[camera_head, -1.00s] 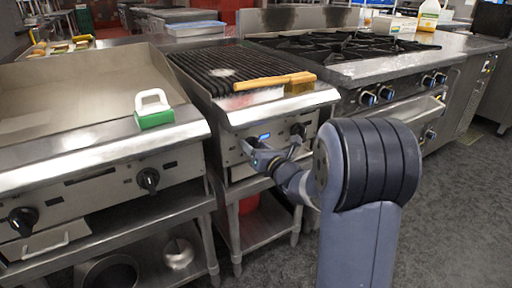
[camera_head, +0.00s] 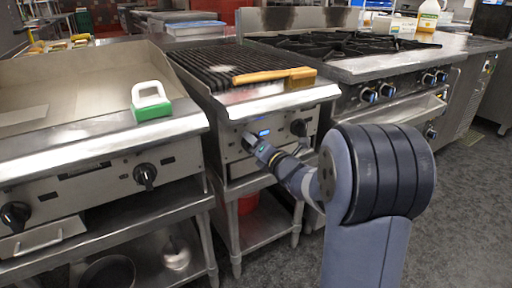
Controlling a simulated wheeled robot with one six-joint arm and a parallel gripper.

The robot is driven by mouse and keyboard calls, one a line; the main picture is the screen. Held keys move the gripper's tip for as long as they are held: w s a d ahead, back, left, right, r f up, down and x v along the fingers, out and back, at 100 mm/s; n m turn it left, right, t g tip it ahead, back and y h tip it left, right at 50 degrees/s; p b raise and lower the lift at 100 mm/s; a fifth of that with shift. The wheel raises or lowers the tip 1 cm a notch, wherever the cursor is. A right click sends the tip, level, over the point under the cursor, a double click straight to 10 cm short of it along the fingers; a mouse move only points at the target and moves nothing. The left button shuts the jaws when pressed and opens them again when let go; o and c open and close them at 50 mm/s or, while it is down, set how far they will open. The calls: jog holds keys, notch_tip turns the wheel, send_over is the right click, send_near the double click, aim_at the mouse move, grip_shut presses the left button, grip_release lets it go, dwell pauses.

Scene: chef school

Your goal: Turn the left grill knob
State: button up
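The charbroiler grill (camera_head: 230,112) stands in the middle, with black grates on top and a steel front panel. Its right knob (camera_head: 298,127) is black and in plain view. The left knob is not clearly visible; my gripper covers the left part of the panel where it would be. My gripper (camera_head: 252,142) is at that left part, just below and left of a small blue-lit display (camera_head: 264,133). Its fingers are small and seen from behind, so I cannot tell whether they are open or touch a knob.
A wooden-handled brush (camera_head: 275,76) lies on the grill's front. A griddle (camera_head: 90,85) with a green-and-white scrubber (camera_head: 151,104) and its own knobs stands left. A burner range (camera_head: 375,68) stands right. Grey floor is open at the lower right.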

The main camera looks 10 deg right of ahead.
jog(key=m, duration=0.6)
jog(key=shift+d+f+m, duration=0.15)
jog(key=shift+f+m, duration=0.15)
jog(key=m, duration=0.3)
jog(key=shift+f+m, duration=0.1)
jog(key=shift+m, duration=0.2)
jog(key=m+p, duration=0.1)
jog(key=m, duration=0.2)
jog(key=shift+f+m, duration=0.15)
jog(key=shift+m, duration=0.15)
jog(key=m+p, duration=0.1)
jog(key=m, duration=0.2)
jog(key=m+p, duration=0.1)
jog(key=m, duration=0.2)
jog(key=shift+a+f, duration=0.2)
jog(key=m+p, duration=0.1)
jog(key=m, duration=0.3)
jog(key=m+p, duration=0.1)
jog(key=m, duration=0.1)
jog(key=shift+s+a+f+m+p, duration=0.15)
jog(key=shift+a+m+p, duration=0.1)
jog(key=shift+m+p, duration=0.15)
jog(key=o, duration=0.7)
jog(key=shift+c, duration=0.2)
